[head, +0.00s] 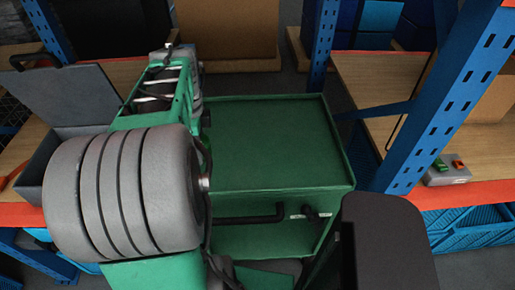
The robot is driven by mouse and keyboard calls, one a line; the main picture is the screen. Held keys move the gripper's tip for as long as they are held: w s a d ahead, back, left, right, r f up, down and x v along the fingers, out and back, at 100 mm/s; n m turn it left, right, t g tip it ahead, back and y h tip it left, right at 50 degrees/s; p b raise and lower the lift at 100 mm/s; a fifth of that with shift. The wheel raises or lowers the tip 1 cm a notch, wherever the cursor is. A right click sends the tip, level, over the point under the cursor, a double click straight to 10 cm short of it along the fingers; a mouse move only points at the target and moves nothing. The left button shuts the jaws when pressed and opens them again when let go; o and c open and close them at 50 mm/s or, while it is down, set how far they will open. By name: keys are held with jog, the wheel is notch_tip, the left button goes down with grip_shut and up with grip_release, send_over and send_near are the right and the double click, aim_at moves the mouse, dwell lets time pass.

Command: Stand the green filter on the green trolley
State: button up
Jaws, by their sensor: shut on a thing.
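The green trolley (275,150) stands in the middle of the head view. Its flat top is bare where I can see it, and a dark handle shows on its near side. My own arm, with large grey rings and green links, crosses the left side of the view and covers the trolley's left edge. I cannot make out my gripper; the end of the arm is hidden or out of view. I cannot make out the green filter in this view either.
A grey box with a raised lid (75,98) is on the left shelf. Blue rack posts (452,95) stand to the right of the trolley. A grey control box with green and red buttons (447,174) sits on the right shelf. A cardboard box (230,30) is behind.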

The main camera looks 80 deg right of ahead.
jog(key=s+d+f+p, duration=0.2)
jog(key=s+d+f, duration=0.35)
jog(key=d, duration=0.25)
jog(key=p, duration=0.1)
send_over(240, 159)
notch_tip(240, 159, down, 4)
jog(key=shift+f, duration=0.2)
notch_tip(240, 159, down, 3)
jog(key=shift+r, duration=0.2)
jog(key=shift+f, duration=0.4)
jog(key=o, duration=1.3)
jog(key=shift+o, duration=0.2)
